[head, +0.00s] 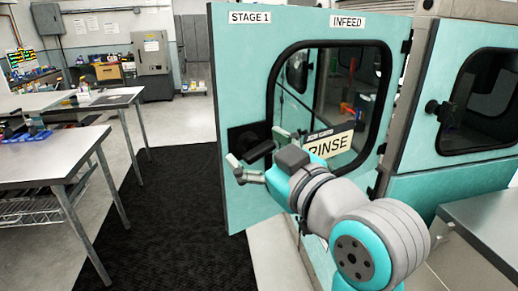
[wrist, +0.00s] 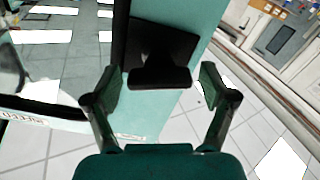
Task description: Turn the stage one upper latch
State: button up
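The stage one door (head: 240,70) is a teal panel with a dark-framed window and the labels STAGE 1 and INFEED. A black latch (head: 260,151) sits near its left edge, partly hidden by my gripper. In the wrist view the latch handle (wrist: 160,72) is a wide black block on a dark plate, ahead of my gripper. My gripper (wrist: 160,88) is open, with one finger on each side of the handle and visible gaps on both sides. In the head view my gripper (head: 258,149) is at the latch. I cannot tell whether another latch is on this door.
A second teal door with its own black latch (head: 441,111) is at the right. A grey table (head: 485,225) stands at the lower right. Benches (head: 60,155) stand at the left. The black floor mat (head: 165,210) between them and the door is clear.

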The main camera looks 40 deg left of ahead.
jog(key=c, duration=0.9)
jog(key=shift+w+m, duration=0.1)
jog(key=shift+m, duration=1.8)
jog(key=o, duration=1.1)
jog(key=shift+o, duration=0.2)
jog(key=v, duration=1.2)
